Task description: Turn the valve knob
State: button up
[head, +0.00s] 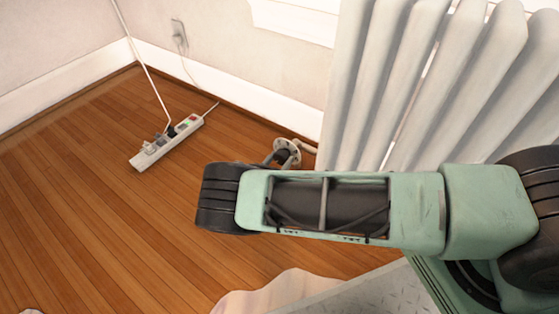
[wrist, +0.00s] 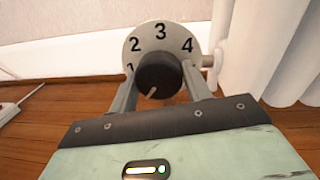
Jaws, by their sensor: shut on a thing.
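The valve knob (wrist: 158,76) is a dark round cap with a pale pointer line, in front of a pale dial (wrist: 160,38) marked with 1, 2, 3 and 4. The pointer line faces down and slightly left in the wrist view. My gripper (wrist: 160,80) is shut on the knob, with one finger on its left and one on its right. In the head view the dial (head: 288,148) shows just behind my arm, low beside the radiator.
A white ribbed radiator (head: 385,85) stands right of the valve. A white power strip (head: 167,143) with plugs and cords lies on the wooden floor (head: 90,215) to the left. Pale cloth (head: 275,292) lies at the bottom. The left floor is mostly clear.

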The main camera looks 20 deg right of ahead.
jog(key=m, duration=0.4)
jog(key=shift+a+f+m, duration=0.1)
jog(key=shift+m, duration=0.2)
jog(key=m+h, duration=0.1)
jog(key=m, duration=0.4)
jog(key=shift+w, duration=0.1)
jog(key=shift+a, duration=0.1)
dwell(0.3)
jog(key=o, duration=1)
jog(key=shift+c, duration=0.2)
jog(key=p+v, duration=0.2)
jog(key=v, duration=1.5)
jog(key=shift+p, duration=0.4)
jog(key=shift+a, duration=0.1)
